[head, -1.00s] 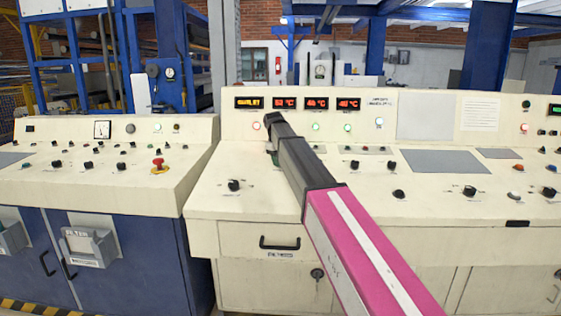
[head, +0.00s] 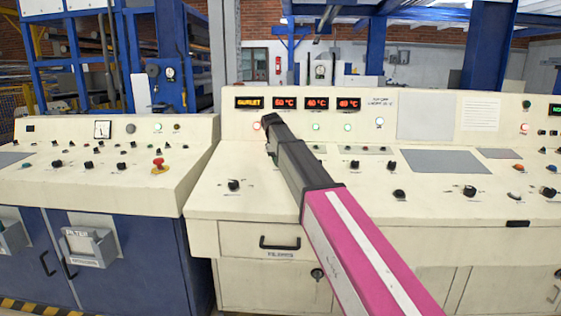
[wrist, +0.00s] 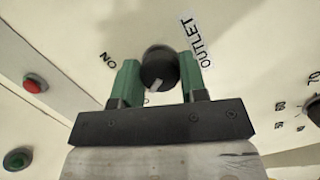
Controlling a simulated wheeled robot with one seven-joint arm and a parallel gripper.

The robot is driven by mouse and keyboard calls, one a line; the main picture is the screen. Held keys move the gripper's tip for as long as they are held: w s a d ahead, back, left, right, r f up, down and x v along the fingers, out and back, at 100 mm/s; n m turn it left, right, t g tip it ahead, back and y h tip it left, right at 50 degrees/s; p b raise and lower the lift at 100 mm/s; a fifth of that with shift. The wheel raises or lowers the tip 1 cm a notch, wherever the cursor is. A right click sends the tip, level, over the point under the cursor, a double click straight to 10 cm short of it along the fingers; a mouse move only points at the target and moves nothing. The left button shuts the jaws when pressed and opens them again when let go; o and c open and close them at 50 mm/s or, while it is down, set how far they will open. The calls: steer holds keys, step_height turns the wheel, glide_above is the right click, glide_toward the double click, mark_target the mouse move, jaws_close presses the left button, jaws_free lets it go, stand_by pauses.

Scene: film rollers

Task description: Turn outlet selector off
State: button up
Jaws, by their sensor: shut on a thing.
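The outlet selector (wrist: 159,68) is a round black knob with a pale pointer mark, on the cream panel in the wrist view. The label "OUTLET" is to its upper right and "ON" to its left. The pale mark points toward the lower left of the knob, toward a partly hidden label. My gripper (wrist: 160,80) has its two green fingers on either side of the knob and is shut on it. In the head view my gripper (head: 271,121) reaches the console's upright panel under the left display; the arm hides the selector there.
In the wrist view a red button (wrist: 35,83) and a green button (wrist: 17,159) lie to the left, and another black knob (wrist: 314,108) to the right.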

steer(key=o, duration=0.9)
steer(key=v, duration=1.1)
steer(key=shift+d, duration=0.1)
steer(key=shift+s+f, duration=0.1)
